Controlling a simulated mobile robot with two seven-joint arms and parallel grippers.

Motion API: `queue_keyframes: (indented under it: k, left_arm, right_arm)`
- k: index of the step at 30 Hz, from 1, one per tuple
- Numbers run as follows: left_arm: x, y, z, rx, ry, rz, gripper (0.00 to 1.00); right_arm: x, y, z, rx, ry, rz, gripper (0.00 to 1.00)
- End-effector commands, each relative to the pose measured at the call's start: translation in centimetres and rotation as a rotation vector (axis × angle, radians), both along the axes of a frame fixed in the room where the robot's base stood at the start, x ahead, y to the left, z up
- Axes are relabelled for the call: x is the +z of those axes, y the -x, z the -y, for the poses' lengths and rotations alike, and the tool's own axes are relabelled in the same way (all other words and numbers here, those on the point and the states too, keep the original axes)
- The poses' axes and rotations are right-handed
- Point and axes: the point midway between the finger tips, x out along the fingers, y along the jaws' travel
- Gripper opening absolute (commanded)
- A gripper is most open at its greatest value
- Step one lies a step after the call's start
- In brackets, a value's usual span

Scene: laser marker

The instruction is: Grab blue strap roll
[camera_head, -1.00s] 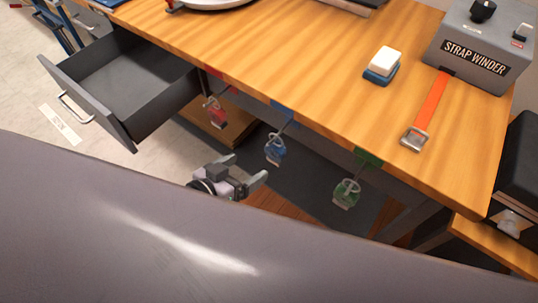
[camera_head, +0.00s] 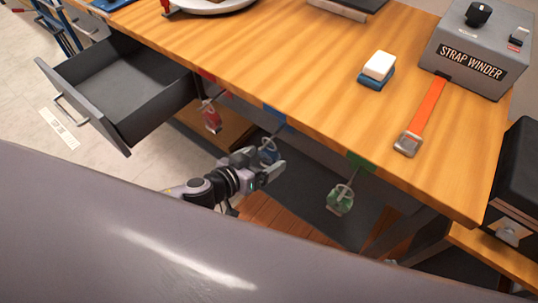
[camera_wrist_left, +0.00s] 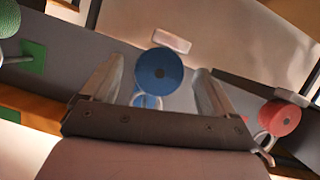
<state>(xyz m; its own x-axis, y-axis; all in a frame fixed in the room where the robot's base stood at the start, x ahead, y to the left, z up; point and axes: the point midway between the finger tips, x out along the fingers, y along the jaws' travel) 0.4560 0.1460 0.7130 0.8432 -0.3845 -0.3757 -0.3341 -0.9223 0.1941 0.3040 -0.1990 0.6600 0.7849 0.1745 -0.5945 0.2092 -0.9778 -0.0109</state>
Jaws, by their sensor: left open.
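The blue strap roll (camera_head: 268,151) hangs from a hook below the blue tag (camera_head: 277,116) on the table's front edge. My left gripper (camera_head: 263,168) is open right at the roll, partly covering it in the head view. In the left wrist view the round blue roll (camera_wrist_left: 159,72) shows between the two spread finger tips, with a gap on both sides. A blue ring or clip shows just below it there. My right gripper is not in view.
A red roll (camera_head: 211,116) hangs to the left and a green roll (camera_head: 340,199) to the right. An open grey drawer (camera_head: 75,109) sticks out at the left. The strap winder (camera_head: 470,60) stands on the tabletop, with an orange strap (camera_head: 427,103) and buckle lying in front of it.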

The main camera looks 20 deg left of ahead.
Motion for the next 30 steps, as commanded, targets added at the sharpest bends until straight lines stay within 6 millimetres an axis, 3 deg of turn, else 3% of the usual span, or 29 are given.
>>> queue_keyframes:
  k: [11, 12, 17, 18, 30]
  left_arm:
    - [-0.37, -0.82, 0.42, -0.001, 0.001, 0.000, 0.88]
    - [-0.36, -0.82, 0.42, -0.001, 0.001, 0.000, 0.82]
    - [-0.36, -0.81, 0.41, -0.001, 0.001, 0.000, 0.30]
    - [-0.36, -0.81, 0.41, -0.001, 0.001, 0.000, 0.25]
    - [0.31, -0.84, 0.41, -0.002, 0.001, 0.002, 0.25]
  right_arm:
    - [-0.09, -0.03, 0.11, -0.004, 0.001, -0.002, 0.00]
    - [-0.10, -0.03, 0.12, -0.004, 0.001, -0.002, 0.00]
    - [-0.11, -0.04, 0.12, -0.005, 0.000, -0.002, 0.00]
    - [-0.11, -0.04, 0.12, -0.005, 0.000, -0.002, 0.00]
    - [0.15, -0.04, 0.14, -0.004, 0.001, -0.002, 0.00]
